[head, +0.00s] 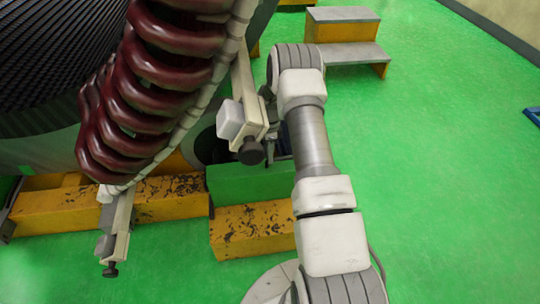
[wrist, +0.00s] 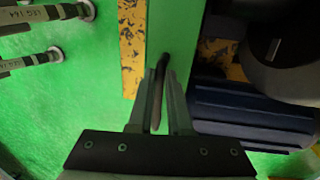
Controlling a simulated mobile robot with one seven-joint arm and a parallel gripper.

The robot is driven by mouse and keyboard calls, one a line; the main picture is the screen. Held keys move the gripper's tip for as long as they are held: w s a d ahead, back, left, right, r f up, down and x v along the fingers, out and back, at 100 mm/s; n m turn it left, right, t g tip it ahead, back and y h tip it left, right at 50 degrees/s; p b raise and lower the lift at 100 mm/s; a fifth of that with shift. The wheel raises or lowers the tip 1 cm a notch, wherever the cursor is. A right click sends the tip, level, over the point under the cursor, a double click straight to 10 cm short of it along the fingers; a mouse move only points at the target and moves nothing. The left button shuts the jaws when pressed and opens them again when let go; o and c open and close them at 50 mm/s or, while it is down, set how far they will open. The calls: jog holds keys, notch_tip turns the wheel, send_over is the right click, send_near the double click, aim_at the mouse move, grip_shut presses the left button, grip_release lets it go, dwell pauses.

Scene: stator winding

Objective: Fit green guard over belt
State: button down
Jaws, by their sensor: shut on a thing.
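The green guard (head: 250,185) is a box-like cover in the head view, just above a worn yellow block and left of my arm. In the wrist view its smooth green face (wrist: 178,28) runs up from the fingertips. My gripper (wrist: 160,75) is shut on a thin dark handle-like bar (wrist: 162,62) at the guard. In the head view my gripper is mostly hidden behind my arm and a beige bracket. I cannot make out the belt clearly; the dark area left of the guard is in shadow.
Dark red coils (head: 165,60) on the large machine hang above and left. A beige bracket (head: 248,105) is close to my arm. The yellow block (head: 250,232) stands below the guard. A dark blue ribbed body (wrist: 250,112) is close right of my fingers.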

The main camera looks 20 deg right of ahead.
jog(key=shift+s+a+r+p, duration=0.1)
jog(key=shift+s+a+p, duration=0.1)
jog(key=shift+s+p, duration=0.35)
dwell(0.4)
jog(key=shift+s+f+b, duration=0.1)
jog(key=shift+f+b, duration=1.05)
jog(key=shift+f, duration=0.15)
dwell(1.0)
jog(key=c, duration=0.8)
grip_release()
jog(key=shift+o, duration=0.2)
jog(key=shift+s, duration=0.1)
notch_tip(320, 180, up, 12)
jog(key=w+p, duration=0.1)
jog(key=p, duration=0.3)
jog(key=shift+w+d, duration=0.2)
jog(key=shift+w, duration=0.05)
